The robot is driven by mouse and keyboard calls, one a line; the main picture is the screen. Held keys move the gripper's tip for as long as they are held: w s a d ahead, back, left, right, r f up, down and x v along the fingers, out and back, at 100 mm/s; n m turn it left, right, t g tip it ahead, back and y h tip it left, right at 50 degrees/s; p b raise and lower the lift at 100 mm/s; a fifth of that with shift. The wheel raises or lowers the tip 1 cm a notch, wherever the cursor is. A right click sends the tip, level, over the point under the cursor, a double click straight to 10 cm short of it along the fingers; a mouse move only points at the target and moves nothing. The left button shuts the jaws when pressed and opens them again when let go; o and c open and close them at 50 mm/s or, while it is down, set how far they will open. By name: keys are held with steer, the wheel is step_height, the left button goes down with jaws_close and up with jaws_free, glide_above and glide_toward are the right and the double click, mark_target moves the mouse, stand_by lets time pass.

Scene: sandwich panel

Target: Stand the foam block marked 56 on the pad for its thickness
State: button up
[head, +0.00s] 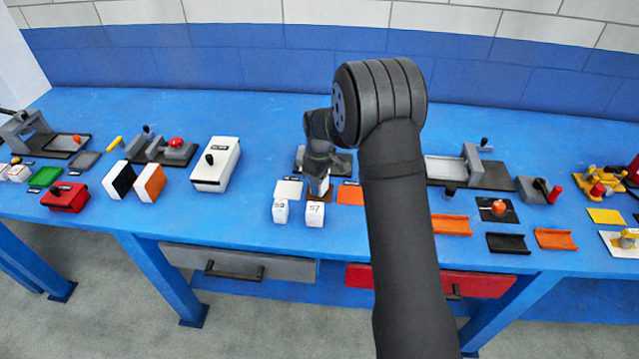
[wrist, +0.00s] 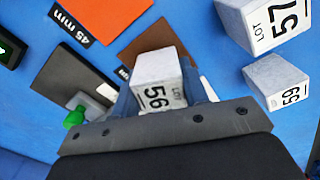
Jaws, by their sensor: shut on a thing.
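The foam block marked 56 (wrist: 157,70) is white-grey and sits between the fingers of my gripper (wrist: 160,92), which is shut on it. In the wrist view the block is over the brown pad (wrist: 150,40); I cannot tell whether it touches the pad. In the head view my gripper (head: 319,174) is above the brown pad (head: 329,194), with the block mostly hidden. The orange pad (head: 350,195) lies to its right, labelled 45 mm in the wrist view. The cream pad (head: 288,190) lies to its left. The brown pad's label is mostly covered.
Blocks marked 57 (head: 315,214) and 59 (head: 280,211) stand in front of the pads, close to my gripper. A dark plate with a green knob (wrist: 75,117) is behind the pads. A white box (head: 216,165) stands left; orange and black trays are right.

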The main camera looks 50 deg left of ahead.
steer(key=shift+f, duration=0.3)
steer(key=shift+f, duration=0.15)
steer(key=o, duration=1.1)
steer(key=shift+c, duration=0.2)
step_height(320, 180, up, 12)
steer(key=shift+r, duration=0.2)
